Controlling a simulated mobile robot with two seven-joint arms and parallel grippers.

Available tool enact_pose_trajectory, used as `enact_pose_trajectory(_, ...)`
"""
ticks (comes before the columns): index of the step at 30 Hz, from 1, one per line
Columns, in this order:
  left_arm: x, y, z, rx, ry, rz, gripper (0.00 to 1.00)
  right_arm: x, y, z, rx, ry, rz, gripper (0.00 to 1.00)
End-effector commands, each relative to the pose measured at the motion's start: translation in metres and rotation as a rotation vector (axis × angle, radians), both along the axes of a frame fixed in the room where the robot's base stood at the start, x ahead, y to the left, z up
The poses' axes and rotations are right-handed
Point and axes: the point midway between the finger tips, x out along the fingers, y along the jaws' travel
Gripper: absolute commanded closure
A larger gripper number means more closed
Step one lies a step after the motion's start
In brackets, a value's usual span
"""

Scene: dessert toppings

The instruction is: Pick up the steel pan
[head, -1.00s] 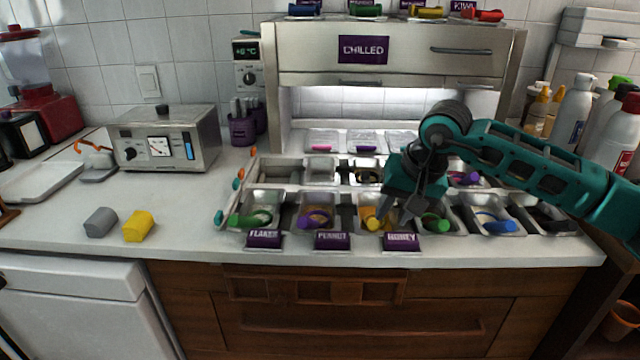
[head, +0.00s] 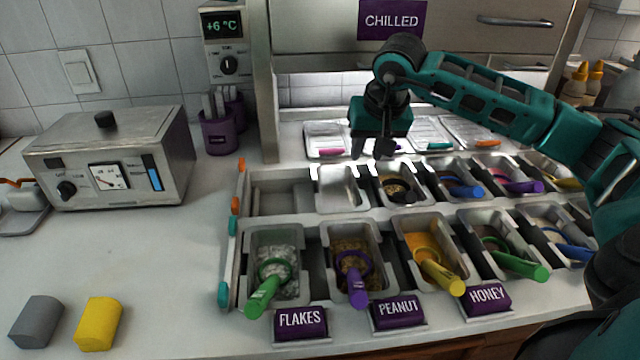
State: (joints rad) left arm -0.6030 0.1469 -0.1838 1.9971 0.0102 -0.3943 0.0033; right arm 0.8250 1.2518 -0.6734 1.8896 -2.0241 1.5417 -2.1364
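An empty steel pan (head: 342,188) sits in the back row of the topping rail, second place from the left. It is a rectangular metal insert, and its inside looks bare. My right gripper (head: 371,153) is above and behind it, slightly to its right, with its fingers pointing down. The fingers look apart with nothing between them, and they do not touch the pan. My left gripper is not in view.
An empty bay (head: 282,198) lies left of the pan, and a pan of dark topping (head: 398,190) is on its right. Front pans hold toppings and coloured scoops, including a green scoop (head: 268,290). A steel warmer (head: 112,160) stands left. The chilled cabinet (head: 330,40) rises behind.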

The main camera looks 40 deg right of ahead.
Motion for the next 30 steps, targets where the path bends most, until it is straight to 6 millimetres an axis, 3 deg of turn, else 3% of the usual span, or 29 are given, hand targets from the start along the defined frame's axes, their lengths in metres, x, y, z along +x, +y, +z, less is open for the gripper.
enact_pose_trajectory(12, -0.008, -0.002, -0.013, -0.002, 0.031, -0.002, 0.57, 0.022, -0.009, -0.06, -0.001, 0.003, 0.0, 0.67)
enact_pose_trajectory(19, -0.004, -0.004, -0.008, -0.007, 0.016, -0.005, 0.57, 0.027, -0.012, -0.076, -0.002, 0.002, -0.001, 0.67)
enact_pose_trajectory(30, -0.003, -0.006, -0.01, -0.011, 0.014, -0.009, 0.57, 0.039, -0.019, -0.12, 0.0, -0.001, 0.0, 0.67)
